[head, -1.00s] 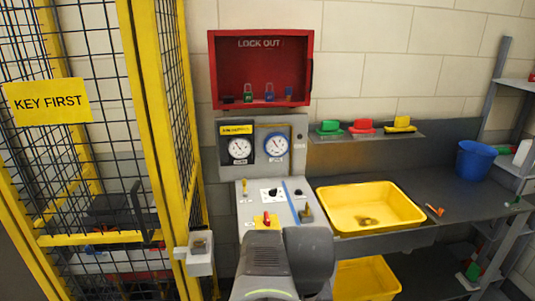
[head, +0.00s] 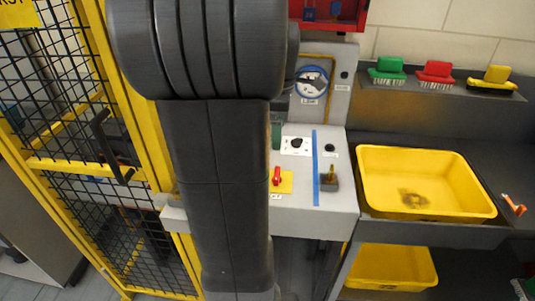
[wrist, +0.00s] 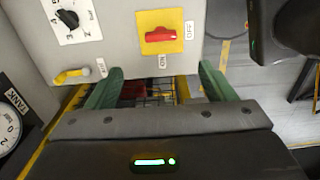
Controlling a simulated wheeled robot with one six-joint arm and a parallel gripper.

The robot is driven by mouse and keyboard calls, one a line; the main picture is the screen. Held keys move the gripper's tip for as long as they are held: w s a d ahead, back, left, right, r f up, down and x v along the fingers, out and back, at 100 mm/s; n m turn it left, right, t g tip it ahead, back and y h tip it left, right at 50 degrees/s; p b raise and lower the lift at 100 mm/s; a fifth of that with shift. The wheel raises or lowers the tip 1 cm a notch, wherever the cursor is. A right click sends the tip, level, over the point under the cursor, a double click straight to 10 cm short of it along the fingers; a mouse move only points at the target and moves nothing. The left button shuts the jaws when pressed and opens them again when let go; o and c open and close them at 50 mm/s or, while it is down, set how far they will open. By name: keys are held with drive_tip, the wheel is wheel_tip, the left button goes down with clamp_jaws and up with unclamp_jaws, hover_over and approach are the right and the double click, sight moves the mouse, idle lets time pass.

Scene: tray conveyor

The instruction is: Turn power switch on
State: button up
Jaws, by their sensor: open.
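The power switch is a red handle (head: 277,175) on a yellow plate on the sloped grey panel. In the wrist view the red switch (wrist: 160,35) lies lengthwise toward the OFF label at its right; the ON label is below it. My gripper (wrist: 160,84) is open and empty. Its two green fingers stand apart below the switch plate in the wrist view, not touching the handle. In the head view my arm hides most of the gripper; only part of a green finger shows above the switch.
A black selector knob (head: 295,145) sits above the switch. A yellow lever (wrist: 72,76) is near the left finger. A yellow tub (head: 425,183) and the mesh cage (head: 125,160) flank the panel.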

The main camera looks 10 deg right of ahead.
wheel_tip(320, 180, down, 14)
drive_tip(key=shift+r, duration=0.15)
idle(0.3)
drive_tip(key=c, duration=1)
